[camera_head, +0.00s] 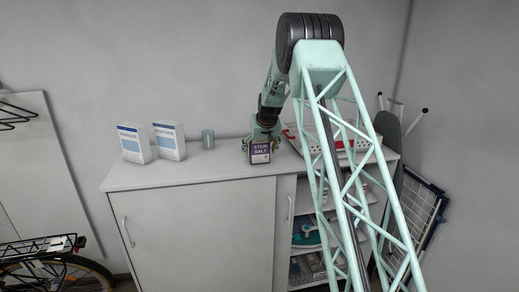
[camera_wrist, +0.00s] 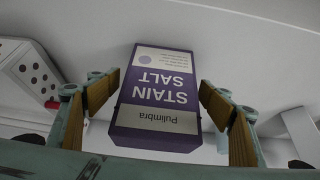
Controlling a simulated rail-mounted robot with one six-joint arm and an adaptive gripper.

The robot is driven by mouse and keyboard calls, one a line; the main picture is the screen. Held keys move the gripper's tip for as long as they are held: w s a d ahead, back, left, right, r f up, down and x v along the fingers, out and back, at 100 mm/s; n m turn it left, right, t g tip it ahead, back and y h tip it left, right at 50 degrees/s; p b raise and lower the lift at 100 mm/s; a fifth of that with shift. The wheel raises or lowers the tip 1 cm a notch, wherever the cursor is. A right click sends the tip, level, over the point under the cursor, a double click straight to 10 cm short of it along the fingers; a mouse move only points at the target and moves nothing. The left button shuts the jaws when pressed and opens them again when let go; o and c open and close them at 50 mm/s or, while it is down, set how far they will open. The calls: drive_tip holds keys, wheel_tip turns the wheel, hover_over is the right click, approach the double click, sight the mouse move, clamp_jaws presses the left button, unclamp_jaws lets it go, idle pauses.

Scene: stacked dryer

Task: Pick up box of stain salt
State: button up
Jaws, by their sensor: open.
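The box of stain salt (camera_head: 260,152) is purple with a pale label and stands on the white cabinet top near its front edge. It also shows in the wrist view (camera_wrist: 158,95), upside down in the picture, between my two fingers. My gripper (camera_head: 262,137) comes down to the box from above and behind it. In the wrist view my gripper (camera_wrist: 158,98) is open, with one wood-coloured finger pad on each side of the box. A gap shows between each pad and the box. In the head view the fingers are mostly hidden behind the box.
A white perforated basket (camera_head: 318,142) with red is close on the right. Open shelves, a drying rack and a bicycle are around the cabinet.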

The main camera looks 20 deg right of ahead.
drive_tip(key=shift+w+d+f, duration=0.1)
drive_tip(key=shift+w+f, duration=0.25)
drive_tip(key=shift+f, duration=0.25)
drive_tip(key=c, duration=1.2)
drive_tip(key=shift+r, duration=0.15)
drive_tip(key=shift+w+r+b, duration=0.1)
drive_tip(key=shift+r+b, duration=0.2)
drive_tip(key=shift+r, duration=1.3)
drive_tip(key=shift+s+a+r+b, duration=0.4)
drive_tip(key=shift+s+a, duration=0.65)
drive_tip(key=shift+s, duration=1.4)
drive_tip(key=shift+s+a+r+b, duration=0.1)
drive_tip(key=shift+s+a+b, duration=0.75)
drive_tip(key=shift+s, duration=1.65)
drive_tip(key=shift+s+a+r+b, duration=0.25)
drive_tip(key=shift+s+a, duration=1)
drive_tip(key=shift+s, duration=1.2)
